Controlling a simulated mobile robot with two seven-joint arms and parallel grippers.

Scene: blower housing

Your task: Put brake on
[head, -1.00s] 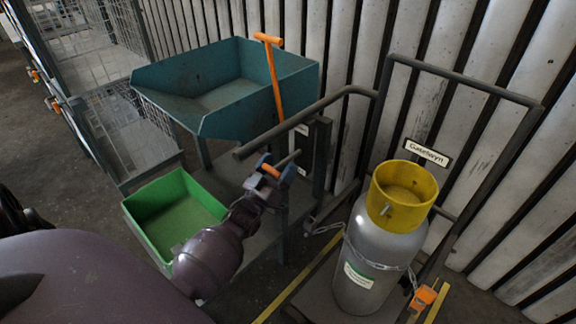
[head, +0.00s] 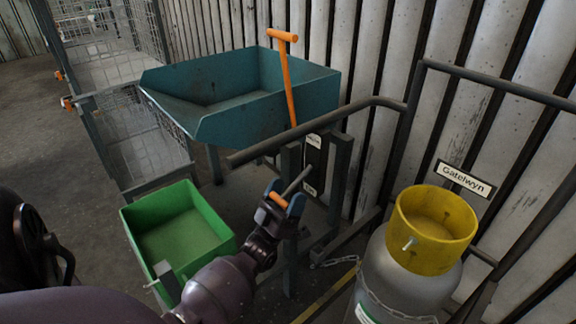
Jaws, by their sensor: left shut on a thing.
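A grey lever rod (head: 298,182) with an orange grip (head: 279,200) sticks out from a dark upright plate (head: 316,156) on a steel frame. The plate has a pale label at its top, too small to read, and a lower label (head: 310,188) that seems to read "On". The rod slopes down toward me, its grip end low, near the height of the lower label. My left gripper (head: 281,199), with blue fingertips, is shut on the orange grip. The rod's far end meets the plate just above the lower label. My right gripper is not in view.
A green bin (head: 180,225) is left of my gripper. A yellow-collared gas cylinder (head: 400,285) and trolley rails (head: 500,85) stand right. Wire cages (head: 130,130) are at left; open floor lies beyond.

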